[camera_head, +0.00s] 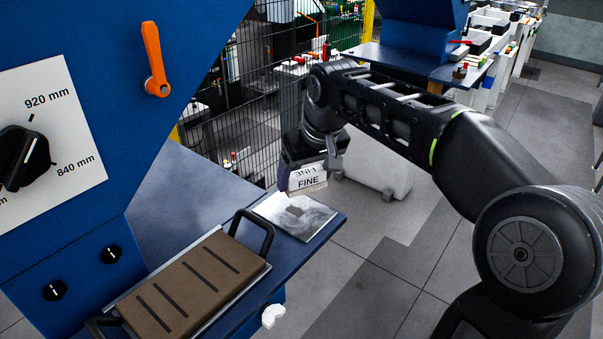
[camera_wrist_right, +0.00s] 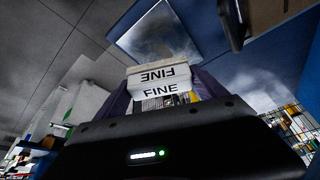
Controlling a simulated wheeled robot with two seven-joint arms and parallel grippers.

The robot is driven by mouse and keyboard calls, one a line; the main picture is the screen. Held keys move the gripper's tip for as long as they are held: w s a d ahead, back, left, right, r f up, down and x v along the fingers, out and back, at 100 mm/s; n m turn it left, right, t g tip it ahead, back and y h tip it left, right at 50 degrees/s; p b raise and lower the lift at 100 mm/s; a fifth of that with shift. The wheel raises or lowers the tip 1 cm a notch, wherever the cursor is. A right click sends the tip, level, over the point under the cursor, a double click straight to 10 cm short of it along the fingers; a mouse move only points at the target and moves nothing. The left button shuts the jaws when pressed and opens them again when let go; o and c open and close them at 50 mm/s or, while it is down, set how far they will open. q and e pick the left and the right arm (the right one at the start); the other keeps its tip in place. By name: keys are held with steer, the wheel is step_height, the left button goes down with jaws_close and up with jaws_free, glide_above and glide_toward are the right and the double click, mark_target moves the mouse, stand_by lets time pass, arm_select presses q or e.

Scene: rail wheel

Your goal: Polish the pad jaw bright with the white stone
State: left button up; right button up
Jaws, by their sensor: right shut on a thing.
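My right gripper (camera_head: 306,166) is shut on a white stone (camera_head: 308,182) marked FINE. The stone also shows between the fingers in the right wrist view (camera_wrist_right: 160,82). It is held over or just beyond the far right corner of a silvery metal plate (camera_head: 302,224) on the bench; I cannot tell whether they touch. The plate has bright areas and dull, cloudy patches, and also shows in the wrist view (camera_wrist_right: 128,42). A brown grooved pad (camera_head: 190,287) with two black handles lies nearer on the bench. My left gripper is not in view.
The blue bench (camera_head: 184,199) is clear behind the pad. A blue panel with a dial (camera_head: 24,158) and an orange lever (camera_head: 154,59) rises on the left. A wire fence (camera_head: 252,85) stands behind. Open floor lies right of the bench.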

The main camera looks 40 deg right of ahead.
steer(key=b, duration=0.4)
glide_above(302, 213)
steer(key=s, duration=0.1)
steer(key=shift+s+a+f, duration=0.1)
steer(key=shift+f, duration=1.1)
steer(key=shift+s+f, duration=0.1)
steer(key=shift+f, duration=1.1)
steer(key=shift+f+b, duration=0.35)
steer(key=shift+f, duration=0.25)
steer(key=shift+f+b, duration=0.85)
steer(key=shift+f, duration=0.15)
steer(key=shift+w, duration=0.1)
steer(key=shift+w+a+r+p, duration=0.15)
steer(key=shift+w+p, duration=0.15)
steer(key=shift+w, duration=0.15)
steer(key=shift+w+a+r+p, duration=0.15)
steer(key=shift+w+p, duration=0.15)
steer(key=shift+w, duration=0.15)
steer(key=shift+w+a+f, duration=0.1)
steer(key=shift+w+f, duration=0.05)
steer(key=shift+w, duration=0.3)
